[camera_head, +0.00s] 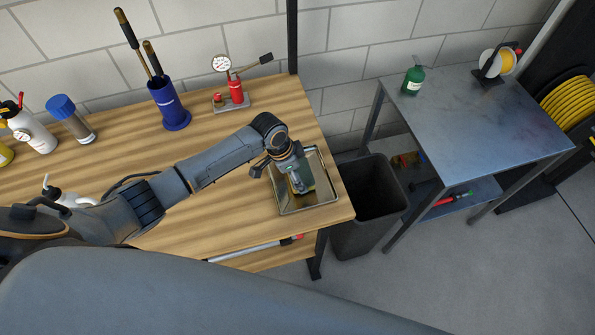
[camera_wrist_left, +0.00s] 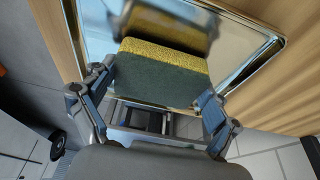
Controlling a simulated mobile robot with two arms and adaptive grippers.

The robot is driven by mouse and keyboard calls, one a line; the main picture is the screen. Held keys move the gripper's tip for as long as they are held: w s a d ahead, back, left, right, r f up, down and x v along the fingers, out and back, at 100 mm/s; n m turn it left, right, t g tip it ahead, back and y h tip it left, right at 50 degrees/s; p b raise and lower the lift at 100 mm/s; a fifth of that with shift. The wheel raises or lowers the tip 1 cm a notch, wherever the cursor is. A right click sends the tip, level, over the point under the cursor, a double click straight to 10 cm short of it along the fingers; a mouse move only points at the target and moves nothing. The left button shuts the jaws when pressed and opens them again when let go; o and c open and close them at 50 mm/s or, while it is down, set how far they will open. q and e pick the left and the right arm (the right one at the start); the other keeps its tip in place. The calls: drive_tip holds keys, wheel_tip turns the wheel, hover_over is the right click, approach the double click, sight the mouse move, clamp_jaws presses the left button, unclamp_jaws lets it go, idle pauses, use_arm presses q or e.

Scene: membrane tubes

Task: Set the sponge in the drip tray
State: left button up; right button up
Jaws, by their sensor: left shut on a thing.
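The sponge (camera_wrist_left: 158,78), dark green with a yellow face, sits between my left gripper's fingers in the left wrist view. My left gripper (camera_head: 297,188) is shut on it and points down over the drip tray (camera_head: 312,209) in the head view. The gripper (camera_wrist_left: 158,84) also shows in the left wrist view, one finger at each end of the sponge. The drip tray is a shiny, shallow metal tray at the right end of the wooden bench; its rim also shows in the wrist view (camera_wrist_left: 255,65). I cannot tell whether the sponge touches the tray floor. My right gripper is out of view.
On the wooden bench (camera_head: 235,205) stand a blue holder (camera_head: 170,107), a red gauge pump (camera_head: 235,92) and a blue-capped bottle (camera_head: 72,120), all behind my arm. A black bin (camera_head: 368,205) and a metal table (camera_head: 475,110) stand to the right.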

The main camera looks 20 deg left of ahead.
use_arm(q)
drive_tip(key=shift+f, duration=0.2)
drive_tip(key=o, duration=0.8)
drive_tip(key=shift+o, duration=0.9)
drive_tip(key=shift+r, duration=0.25)
drive_tip(key=b+v, duration=0.1)
drive_tip(key=v, duration=1)
drive_tip(key=shift+r, duration=0.35)
drive_tip(key=shift+s+a, duration=0.1)
drive_tip(key=shift+s, duration=0.05)
